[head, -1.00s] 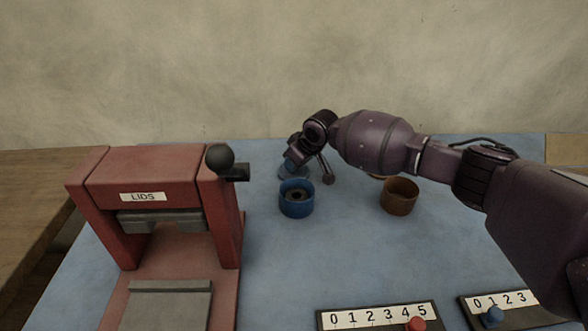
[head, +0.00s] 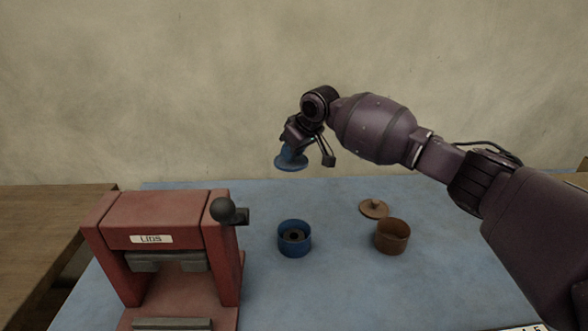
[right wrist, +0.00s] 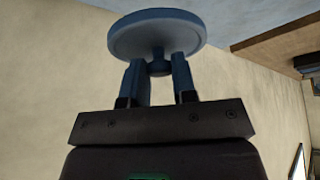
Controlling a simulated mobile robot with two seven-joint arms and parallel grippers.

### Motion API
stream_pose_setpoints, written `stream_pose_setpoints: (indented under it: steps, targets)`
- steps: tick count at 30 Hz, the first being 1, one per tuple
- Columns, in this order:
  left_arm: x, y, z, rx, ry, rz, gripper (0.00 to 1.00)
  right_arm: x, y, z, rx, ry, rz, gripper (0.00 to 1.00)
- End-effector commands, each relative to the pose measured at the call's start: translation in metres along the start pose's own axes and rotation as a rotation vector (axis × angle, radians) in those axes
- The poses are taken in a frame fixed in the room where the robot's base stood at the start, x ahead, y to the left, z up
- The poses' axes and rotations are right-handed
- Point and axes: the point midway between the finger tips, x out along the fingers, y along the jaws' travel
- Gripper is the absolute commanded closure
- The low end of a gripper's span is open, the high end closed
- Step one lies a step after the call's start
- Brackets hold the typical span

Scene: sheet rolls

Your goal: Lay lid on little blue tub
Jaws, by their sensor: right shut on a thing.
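The little blue tub (head: 294,240) stands open on the blue table top, with a dark ring-like thing inside it. My right gripper (head: 297,148) is shut on the blue lid (head: 291,163) and holds it well above the table, over and slightly behind the tub. In the right wrist view the lid (right wrist: 157,33) shows as a round disc, its knob between the two fingers (right wrist: 159,80). The lid is apart from the tub. My left gripper is out of view.
A brown tub (head: 392,237) stands open to the right of the blue tub, with its brown lid (head: 374,208) lying behind it. The table between is clear.

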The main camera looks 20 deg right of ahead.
Motion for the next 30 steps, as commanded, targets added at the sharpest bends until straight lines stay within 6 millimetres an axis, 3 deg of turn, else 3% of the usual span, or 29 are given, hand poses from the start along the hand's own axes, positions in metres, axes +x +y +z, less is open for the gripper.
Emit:
stream_pose_setpoints:
  steps: [5,10,14,19,25,30]
  targets:
    - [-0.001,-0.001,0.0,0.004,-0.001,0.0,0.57,-0.018,0.0,-0.01,0.001,0.001,0.0,0.97]
    - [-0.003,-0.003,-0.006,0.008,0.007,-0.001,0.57,-0.02,0.001,-0.002,0.006,-0.001,0.004,0.97]
    - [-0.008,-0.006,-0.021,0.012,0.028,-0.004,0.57,-0.014,-0.002,0.02,0.013,0.0,0.006,0.97]
    - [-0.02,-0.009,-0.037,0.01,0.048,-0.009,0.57,-0.005,-0.021,0.055,-0.002,0.003,-0.003,0.97]
    - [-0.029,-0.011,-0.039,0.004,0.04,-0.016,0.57,0.002,-0.049,0.09,-0.086,0.002,-0.053,0.97]
    - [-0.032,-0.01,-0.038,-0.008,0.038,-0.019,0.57,0.0,-0.074,0.108,-0.214,0.003,-0.125,0.97]
